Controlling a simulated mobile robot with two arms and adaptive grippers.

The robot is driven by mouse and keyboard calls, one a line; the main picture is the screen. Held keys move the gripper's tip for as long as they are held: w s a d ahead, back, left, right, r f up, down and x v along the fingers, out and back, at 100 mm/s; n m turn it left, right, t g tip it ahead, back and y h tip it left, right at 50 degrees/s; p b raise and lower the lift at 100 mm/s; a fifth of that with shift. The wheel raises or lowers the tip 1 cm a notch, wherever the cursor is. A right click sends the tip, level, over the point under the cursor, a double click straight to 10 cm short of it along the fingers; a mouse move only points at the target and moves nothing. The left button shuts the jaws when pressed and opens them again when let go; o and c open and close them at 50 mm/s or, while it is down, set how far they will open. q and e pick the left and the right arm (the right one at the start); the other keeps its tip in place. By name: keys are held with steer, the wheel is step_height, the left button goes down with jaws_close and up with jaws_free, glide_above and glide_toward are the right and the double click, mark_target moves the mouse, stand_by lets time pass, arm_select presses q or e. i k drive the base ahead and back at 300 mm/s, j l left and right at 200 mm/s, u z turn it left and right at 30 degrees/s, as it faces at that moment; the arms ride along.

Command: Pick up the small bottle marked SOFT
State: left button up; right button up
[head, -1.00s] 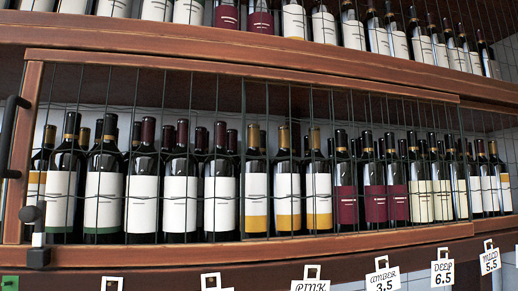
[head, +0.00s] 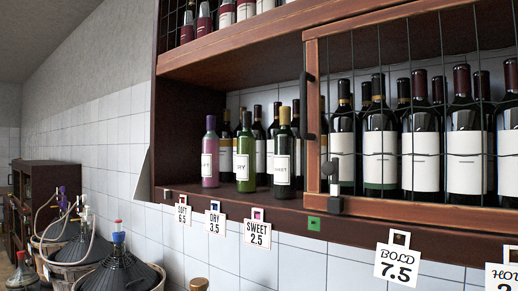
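Three small bottles stand upright in front on the open left section of the shelf. The leftmost is a purple bottle (head: 210,150) with a pale label whose lettering is too small to read surely. To its right are a green bottle (head: 245,155) and a dark green bottle with a yellow top (head: 284,150). A hanging tag marked SOFT 6.5 (head: 182,213) is the leftmost on the shelf edge, below and left of the purple bottle. Neither of my grippers is in view.
Tags DRY 3.5 (head: 215,219) and SWEET 2.5 (head: 258,231) hang further right. Several dark bottles stand behind the small ones. A wire-grid door (head: 312,120) covers the section to the right. Demijohns in baskets (head: 115,270) stand at lower left.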

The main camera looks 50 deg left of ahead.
mark_target(210, 141)
steer(key=u, duration=1.95)
